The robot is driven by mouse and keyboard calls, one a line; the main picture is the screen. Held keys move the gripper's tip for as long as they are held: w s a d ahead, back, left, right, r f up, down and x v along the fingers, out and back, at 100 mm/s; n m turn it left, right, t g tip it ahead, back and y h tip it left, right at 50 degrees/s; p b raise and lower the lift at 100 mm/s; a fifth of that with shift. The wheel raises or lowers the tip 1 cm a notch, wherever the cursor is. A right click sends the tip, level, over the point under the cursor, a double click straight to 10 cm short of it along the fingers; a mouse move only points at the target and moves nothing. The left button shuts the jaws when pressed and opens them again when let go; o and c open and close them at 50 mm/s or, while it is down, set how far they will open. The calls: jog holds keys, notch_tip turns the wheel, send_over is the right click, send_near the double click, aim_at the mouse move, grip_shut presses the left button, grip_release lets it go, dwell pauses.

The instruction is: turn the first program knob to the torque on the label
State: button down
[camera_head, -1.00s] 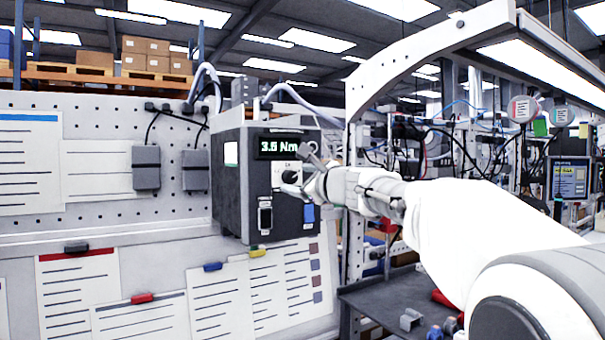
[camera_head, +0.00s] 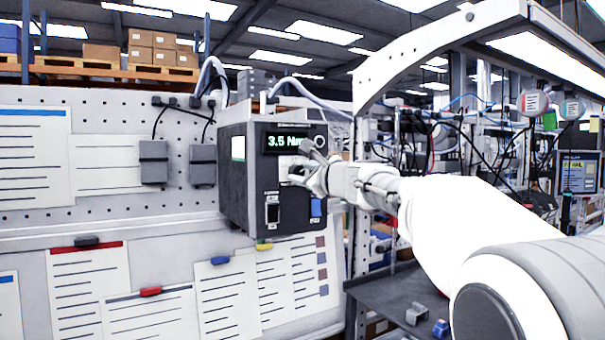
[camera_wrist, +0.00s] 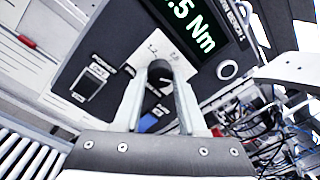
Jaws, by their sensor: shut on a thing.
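The controller (camera_head: 233,185) is a dark grey box on the pegboard wall. Its green display (camera_head: 285,142) reads 3.5 Nm, partly covered at its right end by my gripper; the wrist view shows ".5 Nm" on the display (camera_wrist: 192,25). My gripper (camera_head: 293,172) is at the front panel below the display. In the wrist view its fingers (camera_wrist: 160,78) are shut on the dark round knob (camera_wrist: 160,70), one finger on each side. The knob's pointer is not clear. A small pale label (camera_head: 238,148) is on the controller's left side; its text is too small to read.
Below the knob are a black rocker switch (camera_head: 272,209) and a blue part (camera_head: 316,208). A round button (camera_wrist: 227,69) sits beside the display. Paper sheets (camera_head: 226,295) hang below left. A dark bench (camera_head: 395,290) with small parts is at lower right.

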jog(key=shift+f+n+b, duration=0.1)
jog(key=shift+n+b, duration=0.2)
jog(key=shift+b, duration=0.1)
jog(key=shift+f+n+b, duration=0.15)
jog(key=shift+n+b, duration=0.65)
jog(key=shift+b, duration=0.15)
jog(key=n+b, duration=0.3)
jog(key=shift+n, duration=0.4)
jog(key=n+b, duration=0.2)
jog(key=shift+n+y, duration=0.3)
jog(key=shift+n+b, duration=1.1)
jog(key=shift+n, duration=0.6)
jog(key=shift+c, duration=2.4)
grip_release()
